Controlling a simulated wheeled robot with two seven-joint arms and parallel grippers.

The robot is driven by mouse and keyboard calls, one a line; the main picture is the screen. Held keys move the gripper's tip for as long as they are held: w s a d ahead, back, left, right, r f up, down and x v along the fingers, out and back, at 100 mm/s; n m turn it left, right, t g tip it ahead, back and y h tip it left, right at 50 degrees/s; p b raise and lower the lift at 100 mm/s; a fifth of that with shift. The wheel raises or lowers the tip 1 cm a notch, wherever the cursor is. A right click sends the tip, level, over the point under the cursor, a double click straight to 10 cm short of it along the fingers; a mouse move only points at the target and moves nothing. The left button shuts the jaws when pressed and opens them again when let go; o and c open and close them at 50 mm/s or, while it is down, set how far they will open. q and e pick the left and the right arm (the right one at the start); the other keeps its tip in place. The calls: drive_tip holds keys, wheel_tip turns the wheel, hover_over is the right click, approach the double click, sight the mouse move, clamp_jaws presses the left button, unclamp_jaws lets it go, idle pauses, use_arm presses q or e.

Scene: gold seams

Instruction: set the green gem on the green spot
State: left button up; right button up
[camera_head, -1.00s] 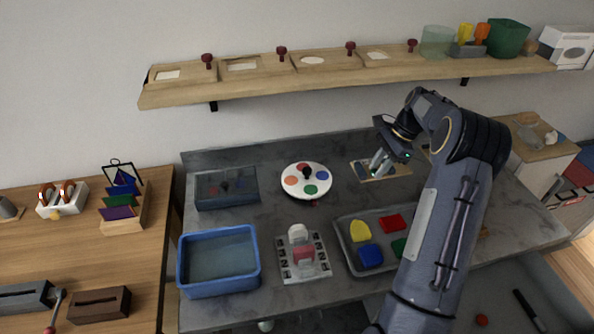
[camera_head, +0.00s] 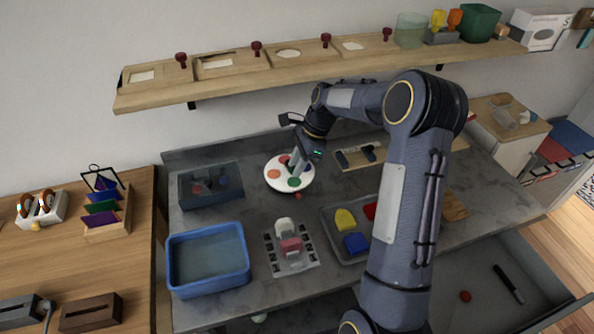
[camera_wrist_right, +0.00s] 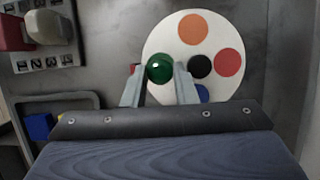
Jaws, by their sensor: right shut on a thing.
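The green gem (camera_wrist_right: 159,68) is a glossy dark green ball between the fingertips of my right gripper in the right wrist view. My right gripper (camera_head: 295,165) is shut on it, over the white disc (camera_head: 272,185) in the head view. The green spot (camera_head: 294,182) shows near the disc's front edge in the head view. I cannot tell the gap between gem and disc. My left gripper is not in view.
A black knob (camera_wrist_right: 200,66) stands at the disc's middle, close beside the right finger. A dark bin (camera_head: 186,200), a blue bin (camera_head: 244,262), a stamp-like object (camera_head: 289,245) and a grey tray (camera_head: 331,228) with blocks stand around. A shelf (camera_head: 230,85) runs above.

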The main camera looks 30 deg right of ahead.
wheel_tip(320, 180, down, 3)
drive_tip(key=shift+r, duration=0.1)
drive_tip(key=shift+f, duration=0.35)
drive_tip(key=shift+f, duration=0.2)
drive_tip(key=o, duration=0.7)
